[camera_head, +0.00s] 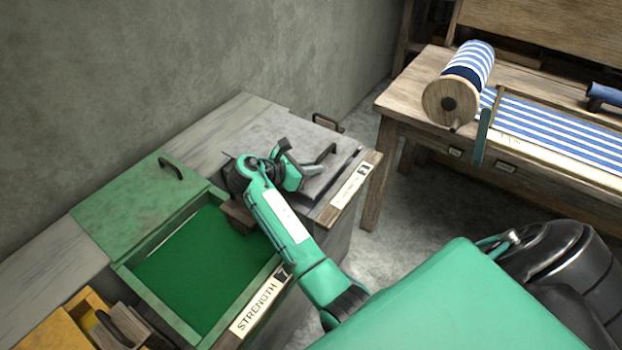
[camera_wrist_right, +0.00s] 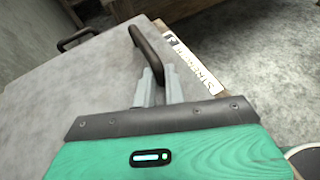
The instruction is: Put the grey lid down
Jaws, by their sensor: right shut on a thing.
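The grey lid (camera_head: 280,130) lies flat over the grey compartment at the far right end of the bin row. I cannot tell whether it rests fully on the rim. Its dark bar handle (camera_head: 326,153) stands near the right edge. My right gripper (camera_head: 308,168) is at this handle, its jaws shut on it. In the right wrist view the two grey fingers (camera_wrist_right: 158,88) meet the curved handle (camera_wrist_right: 150,48), with the lid's surface (camera_wrist_right: 70,90) spreading below and to the left. My left gripper is not in view.
An open green compartment (camera_head: 130,268) labelled STRENGTH sits beside the grey one, its green lid (camera_head: 140,205) behind it. A yellow compartment (camera_head: 55,330) is at lower left. The loom (camera_head: 400,105) with a striped cloth roll (camera_head: 470,65) stands right. A wall rises behind the bins.

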